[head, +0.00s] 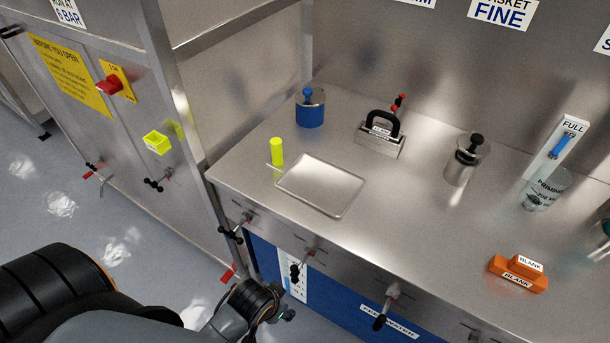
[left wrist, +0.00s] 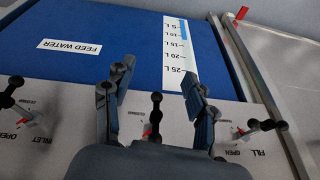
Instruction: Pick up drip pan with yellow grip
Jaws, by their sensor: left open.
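The drip pan (head: 320,186) is a flat, shallow metal tray lying on the steel bench near its front left edge. Its yellow grip (head: 277,151) stands upright at the pan's far left corner. My left arm comes in from the bottom left of the head view, below and in front of the bench; its fingers are not clear there. In the left wrist view my left gripper (left wrist: 158,105) is open and empty, facing the blue feed water panel (left wrist: 115,50). The pan is not in the left wrist view. My right gripper is not in view.
Behind the pan stand a blue-based canister (head: 310,108) and a block with a black handle (head: 381,135). A metal canister (head: 464,160) and an orange block (head: 518,273) are to the right. Valve levers (head: 304,262) stick out along the bench front. Bench around the pan is clear.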

